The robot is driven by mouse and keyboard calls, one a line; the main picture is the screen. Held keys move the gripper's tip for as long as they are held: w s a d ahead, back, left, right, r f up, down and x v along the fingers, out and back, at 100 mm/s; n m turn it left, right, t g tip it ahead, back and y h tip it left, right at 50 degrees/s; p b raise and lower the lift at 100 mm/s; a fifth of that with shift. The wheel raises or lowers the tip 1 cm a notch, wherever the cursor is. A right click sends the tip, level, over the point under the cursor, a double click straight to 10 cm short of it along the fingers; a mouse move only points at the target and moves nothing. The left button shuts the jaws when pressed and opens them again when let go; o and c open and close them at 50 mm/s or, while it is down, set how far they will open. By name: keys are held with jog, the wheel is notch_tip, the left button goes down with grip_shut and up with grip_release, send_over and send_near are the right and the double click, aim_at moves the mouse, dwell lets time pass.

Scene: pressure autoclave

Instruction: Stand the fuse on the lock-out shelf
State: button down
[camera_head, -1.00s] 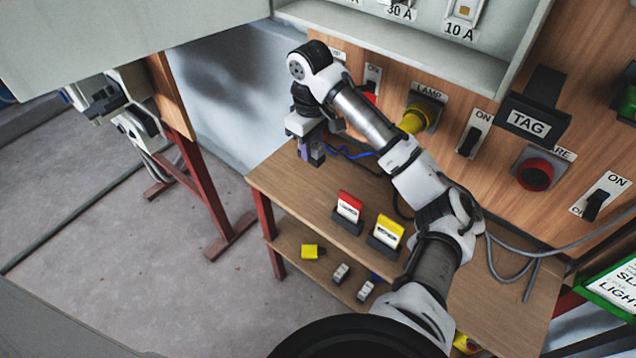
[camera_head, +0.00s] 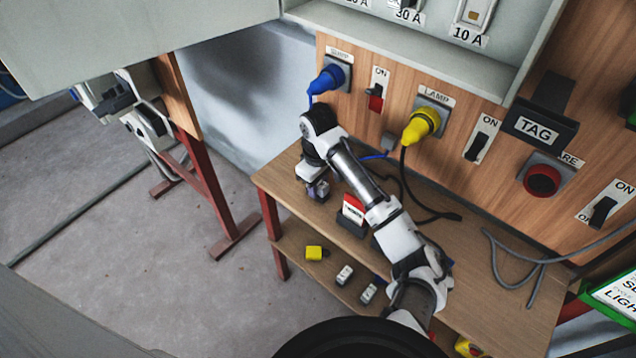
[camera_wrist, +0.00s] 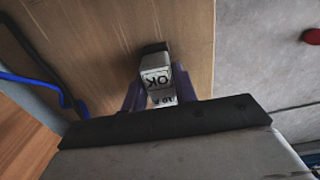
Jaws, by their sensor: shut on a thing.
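The fuse (camera_wrist: 156,78) is a pale block marked "OK" and "10 A", with a dark end, in the wrist view. My gripper (camera_wrist: 160,96) is shut on it, with a purple finger on each side. In the head view my gripper (camera_head: 318,190) points down over the left part of the wooden bench top (camera_head: 285,178); the fuse is hard to make out there. Whether the fuse touches the wood I cannot tell. A lower shelf (camera_head: 296,238) runs under the bench top. No label shows which surface is the lock-out shelf.
A red card in a dark holder (camera_head: 352,213) stands right of my gripper. Blue (camera_head: 326,82) and yellow (camera_head: 422,125) plugs sit in the wall panel, with cables trailing onto the bench.

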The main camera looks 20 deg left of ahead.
jog(key=c, duration=1.1)
grip_release()
notch_tip(320, 180, up, 12)
